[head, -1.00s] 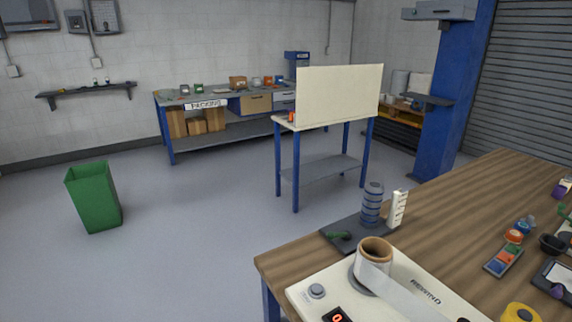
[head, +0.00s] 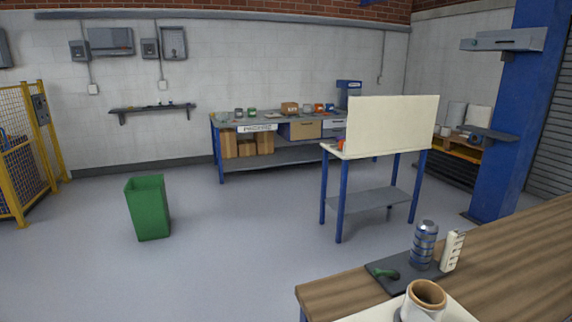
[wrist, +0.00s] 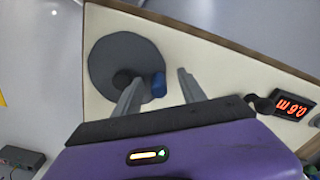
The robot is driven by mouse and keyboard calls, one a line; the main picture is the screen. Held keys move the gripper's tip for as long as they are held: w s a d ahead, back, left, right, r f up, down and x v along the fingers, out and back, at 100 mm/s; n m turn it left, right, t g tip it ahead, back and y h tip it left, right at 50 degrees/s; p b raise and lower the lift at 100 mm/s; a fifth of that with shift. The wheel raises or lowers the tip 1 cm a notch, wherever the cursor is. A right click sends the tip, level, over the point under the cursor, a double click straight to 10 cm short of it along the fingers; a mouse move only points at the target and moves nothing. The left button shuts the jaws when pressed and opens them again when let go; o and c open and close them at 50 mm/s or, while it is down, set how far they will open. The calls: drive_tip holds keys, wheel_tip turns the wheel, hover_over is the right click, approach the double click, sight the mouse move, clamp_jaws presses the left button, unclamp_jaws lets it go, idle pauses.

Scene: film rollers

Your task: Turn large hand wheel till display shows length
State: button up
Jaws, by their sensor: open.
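The large hand wheel (wrist: 112,56) is a dark grey disc with a dark hub and a blue handle (wrist: 159,84), on a cream machine top (wrist: 222,60) in the wrist view. My gripper (wrist: 159,80) has a purple body and two grey fingers spread apart. The blue handle shows between the fingers; I cannot tell whether either touches it. The display (wrist: 294,107) at the right has red characters, upside down, apparently reading 0.6 m. In the head view a roll core (head: 425,297) stands on the machine at the bottom edge. Wheel, display and gripper are outside the head view.
A dark plate with a blue-banded cylinder (head: 424,243) and a white notched block (head: 452,250) lies on the wooden bench (head: 515,255). A green bin (head: 148,208), a small table with a cream panel (head: 390,125) and a packing bench stand beyond. The floor between is clear.

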drive_tip(key=shift+s+d, duration=0.15)
drive_tip(key=shift+s, duration=0.05)
wheel_tip(320, 180, up, 3)
drive_tip(key=shift+f+p, duration=0.15)
drive_tip(key=shift+p, duration=1.1)
drive_tip(key=o, duration=0.4)
drive_tip(key=shift+r+p, duration=0.55)
drive_tip(key=shift+r, duration=0.1)
wheel_tip(320, 180, up, 3)
drive_tip(key=p, duration=0.3)
drive_tip(key=shift+w, duration=0.15)
